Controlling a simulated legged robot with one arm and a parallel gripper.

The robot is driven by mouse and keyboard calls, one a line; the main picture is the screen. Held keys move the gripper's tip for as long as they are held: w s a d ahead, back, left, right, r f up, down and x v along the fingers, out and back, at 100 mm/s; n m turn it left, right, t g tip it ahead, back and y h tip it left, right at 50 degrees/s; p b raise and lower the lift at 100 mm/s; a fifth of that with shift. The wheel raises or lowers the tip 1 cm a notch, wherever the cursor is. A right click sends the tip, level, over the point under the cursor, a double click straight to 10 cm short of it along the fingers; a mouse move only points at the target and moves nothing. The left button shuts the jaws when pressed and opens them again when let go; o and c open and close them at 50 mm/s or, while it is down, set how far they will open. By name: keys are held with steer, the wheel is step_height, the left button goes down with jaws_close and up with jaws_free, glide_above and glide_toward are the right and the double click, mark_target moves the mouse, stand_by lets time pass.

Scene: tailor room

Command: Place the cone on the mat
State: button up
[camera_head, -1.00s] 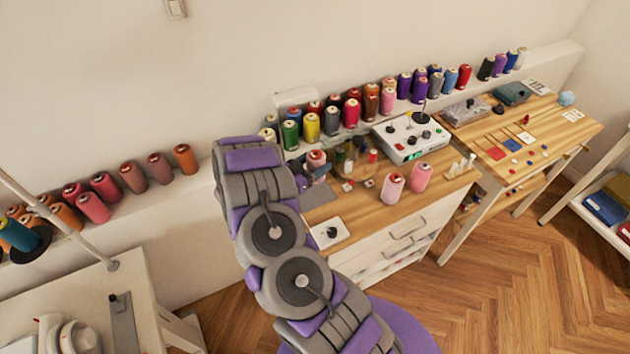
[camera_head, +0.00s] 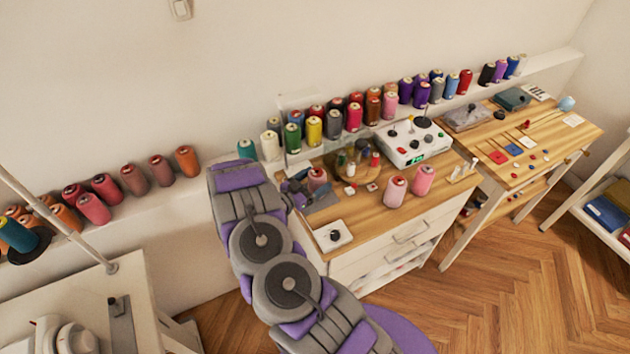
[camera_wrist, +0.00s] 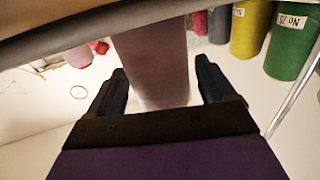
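The pink-mauve cone (camera_head: 317,178) is over the left part of the wooden workbench. In the wrist view the cone (camera_wrist: 155,62) fills the space between the two dark fingers of my gripper (camera_wrist: 162,88). A grey mat (camera_head: 322,201) lies on the bench's left end, just below the cone. I cannot tell whether the cone's base touches the mat.
A round wooden stand (camera_head: 352,173) with small spools and a white control box (camera_head: 411,144) are behind. Several cones line the wall shelf.

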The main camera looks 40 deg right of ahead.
steer(key=shift+o, duration=0.4)
steer(key=shift+a, duration=0.25)
